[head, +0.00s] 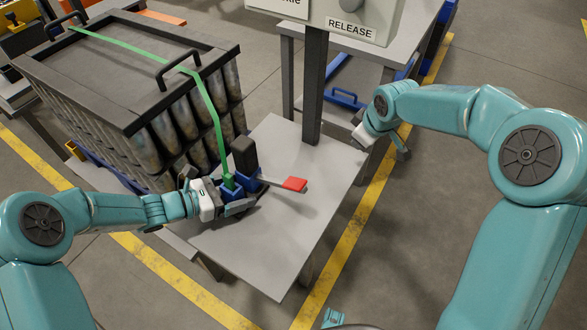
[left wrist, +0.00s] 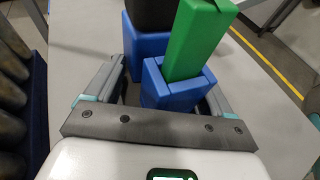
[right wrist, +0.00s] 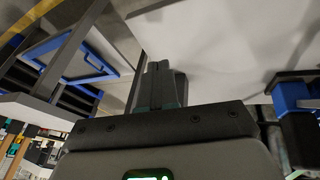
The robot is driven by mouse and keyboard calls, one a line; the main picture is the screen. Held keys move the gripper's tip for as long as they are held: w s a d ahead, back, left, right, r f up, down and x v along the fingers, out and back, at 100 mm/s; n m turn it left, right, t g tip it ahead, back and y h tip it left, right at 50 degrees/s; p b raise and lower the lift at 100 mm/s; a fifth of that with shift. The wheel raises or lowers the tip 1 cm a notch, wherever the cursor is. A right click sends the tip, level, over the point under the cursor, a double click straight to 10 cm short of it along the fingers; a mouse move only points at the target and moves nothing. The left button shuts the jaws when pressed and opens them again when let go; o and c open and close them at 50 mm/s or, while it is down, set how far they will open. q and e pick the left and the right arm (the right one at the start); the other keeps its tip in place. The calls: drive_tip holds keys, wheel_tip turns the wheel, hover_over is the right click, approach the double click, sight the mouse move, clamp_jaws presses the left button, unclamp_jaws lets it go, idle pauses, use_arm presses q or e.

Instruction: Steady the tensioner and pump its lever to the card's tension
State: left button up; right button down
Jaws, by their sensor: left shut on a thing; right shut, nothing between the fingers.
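The tensioner (head: 236,188) is a blue body with a black block on the small grey table. Its lever ends in a red grip (head: 294,184) sticking out to the right. A green strap (head: 208,100) runs over the crate and down into the blue body. My left gripper (head: 232,205) is shut on the tensioner's blue body, its fingers on either side in the left wrist view (left wrist: 168,85). My right gripper (head: 401,150) is shut and empty, beyond the table's right edge, apart from the lever. Its fingers are together in the right wrist view (right wrist: 158,85). No tension value is readable.
A crate (head: 125,65) of upright cans with a dark handled lid stands at the left. A grey post (head: 313,85) rises behind the tensioner, carrying a panel labelled RELEASE (head: 350,27). The small table (head: 275,240) is bare in front. Yellow lines mark the floor.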

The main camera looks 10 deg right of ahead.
drive_tip(key=s+a+r+g, duration=0.1)
drive_tip(key=a+r, duration=0.8)
drive_tip(key=a, duration=0.1)
wheel_tip(320, 180, up, 10)
drive_tip(key=n+g, duration=0.1)
drive_tip(key=g, duration=0.2)
hover_over(292, 182)
drive_tip(key=shift+r+y, duration=0.2)
drive_tip(key=shift+y, duration=0.1)
drive_tip(key=f, duration=1)
drive_tip(key=shift+w+a, duration=0.3)
drive_tip(key=shift+a, duration=0.1)
drive_tip(key=f, duration=0.2)
drive_tip(key=s+d+f, duration=0.1)
drive_tip(key=shift+f, duration=0.35)
